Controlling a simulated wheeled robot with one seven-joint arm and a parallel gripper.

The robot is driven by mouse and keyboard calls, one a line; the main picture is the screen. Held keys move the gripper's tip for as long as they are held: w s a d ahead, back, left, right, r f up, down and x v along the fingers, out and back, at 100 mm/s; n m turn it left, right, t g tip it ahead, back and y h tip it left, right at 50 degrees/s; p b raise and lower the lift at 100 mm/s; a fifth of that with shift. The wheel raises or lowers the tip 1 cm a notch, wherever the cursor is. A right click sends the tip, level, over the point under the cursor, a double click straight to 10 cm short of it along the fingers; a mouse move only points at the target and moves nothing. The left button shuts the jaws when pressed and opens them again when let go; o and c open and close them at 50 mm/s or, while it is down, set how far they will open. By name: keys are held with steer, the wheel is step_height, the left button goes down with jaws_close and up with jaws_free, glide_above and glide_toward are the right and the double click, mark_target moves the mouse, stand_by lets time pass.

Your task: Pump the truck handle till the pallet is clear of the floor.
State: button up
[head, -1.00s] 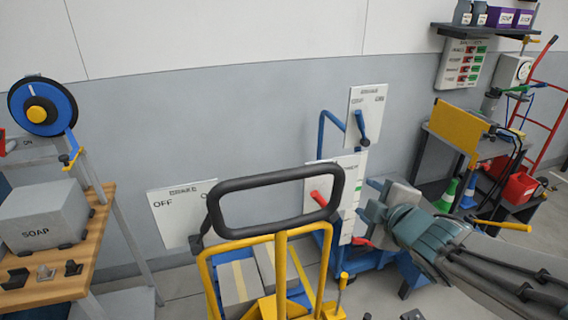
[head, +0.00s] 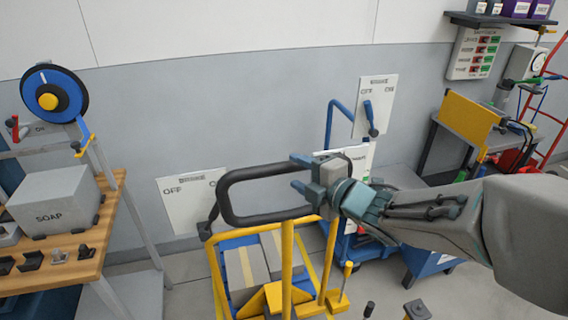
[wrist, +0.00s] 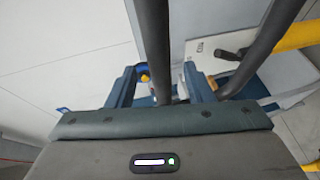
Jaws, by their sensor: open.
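The truck handle is a black loop (head: 262,172) on a yellow shaft (head: 287,265), standing up in front of me in the head view. My gripper (head: 300,174) comes from the right across the loop's upper bar, jaws open and pointing left. In the wrist view, one dark bar of the handle (wrist: 155,45) passes between the open jaws (wrist: 160,88), and a second bar (wrist: 262,48) lies right of them. Behind the shaft, grey boxes with yellow stripes (head: 240,270) sit in the yellow truck frame over a blue base. The floor gap under the load is hidden.
A wooden bench (head: 115,215) with a soap box (head: 55,200) stands on the left. An ON/OFF panel with a blue lever (head: 370,115) is on the wall behind. A grey table (head: 430,150) with a yellow panel (head: 467,120) stands at the right.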

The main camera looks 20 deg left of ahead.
mark_target(283, 165)
steer(key=shift+p+x, duration=0.35)
steer(key=shift+x, duration=2.7)
steer(key=shift+c, duration=0.4)
jaws_close()
